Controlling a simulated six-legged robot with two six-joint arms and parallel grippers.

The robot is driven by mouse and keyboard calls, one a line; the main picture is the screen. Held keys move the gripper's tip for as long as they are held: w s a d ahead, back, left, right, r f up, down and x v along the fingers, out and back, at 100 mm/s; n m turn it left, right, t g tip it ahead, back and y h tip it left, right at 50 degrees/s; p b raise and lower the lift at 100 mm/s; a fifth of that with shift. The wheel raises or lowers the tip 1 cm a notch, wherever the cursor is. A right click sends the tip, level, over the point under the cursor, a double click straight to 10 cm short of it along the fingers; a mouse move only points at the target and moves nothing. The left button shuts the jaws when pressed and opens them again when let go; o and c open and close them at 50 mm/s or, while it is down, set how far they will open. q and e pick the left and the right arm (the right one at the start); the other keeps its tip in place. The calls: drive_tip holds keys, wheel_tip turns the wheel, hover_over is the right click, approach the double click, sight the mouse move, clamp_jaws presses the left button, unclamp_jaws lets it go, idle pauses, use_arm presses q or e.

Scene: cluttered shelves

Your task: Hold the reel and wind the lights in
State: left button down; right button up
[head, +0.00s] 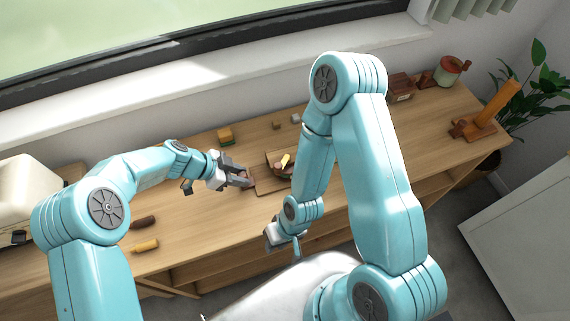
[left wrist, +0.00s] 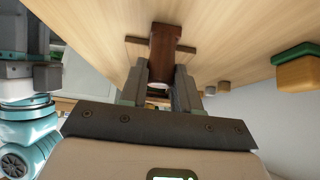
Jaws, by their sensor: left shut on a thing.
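A low wooden piece with a flat base (head: 268,186) sits mid-table in the head view, apparently the reel; a yellow part (head: 285,160) shows on it. My right arm hides part of it. My left gripper (head: 243,179) is at its left side. In the left wrist view the left gripper (left wrist: 160,88) is shut on a dark brown wooden bar (left wrist: 163,45), with a flatter brown strip behind it. My right gripper (head: 272,238) is near the table's front edge, apart from the reel; its jaws are too small to judge. No lights can be clearly made out.
A yellow and green block (head: 225,135) and small blocks (head: 276,125) lie behind. An orange cylinder (head: 145,245) lies front left, a cream machine (head: 22,198) stands far left. A brown box (head: 400,86), a jar (head: 450,70) and an orange post (head: 497,103) stand right.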

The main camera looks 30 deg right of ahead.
use_arm(q)
drive_tip(key=c, duration=1.4)
unclamp_jaws()
clamp_jaws()
drive_tip(key=shift+s, duration=0.1)
drive_tip(key=shift+f, duration=0.15)
